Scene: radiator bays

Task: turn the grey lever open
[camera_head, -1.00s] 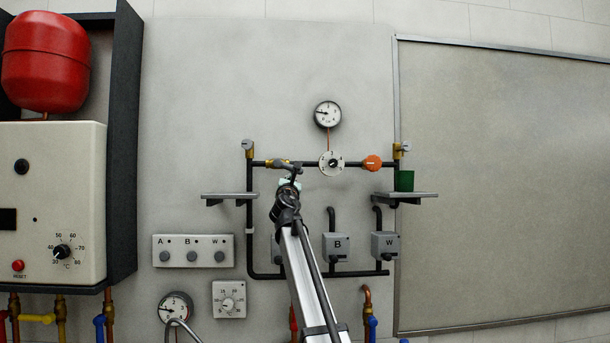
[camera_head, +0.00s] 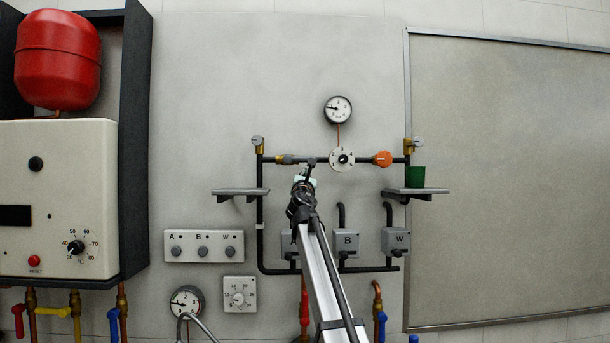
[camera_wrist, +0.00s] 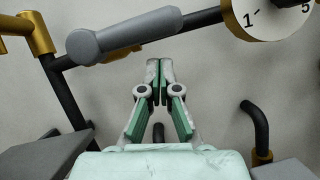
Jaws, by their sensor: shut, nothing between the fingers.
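The grey lever (camera_head: 288,159) is on the dark horizontal pipe, left of the round white dial. In the wrist view its grey handle (camera_wrist: 125,34) lies roughly along the pipe, tilted slightly up to the right. My gripper (camera_wrist: 158,64) has its fingertips together and empty, just below the handle in the picture. I cannot tell whether the tips touch it. In the head view my gripper (camera_head: 307,172) is just below the pipe, right of the lever. The wrist view cuts off or hides part of the valve body.
The white numbered dial (camera_head: 342,159) and an orange knob (camera_head: 382,159) are right of the lever on the same pipe. A shelf (camera_head: 240,192) is at left; another (camera_head: 430,192) holds a green cup (camera_head: 415,176). Grey boxes (camera_head: 346,242) are below.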

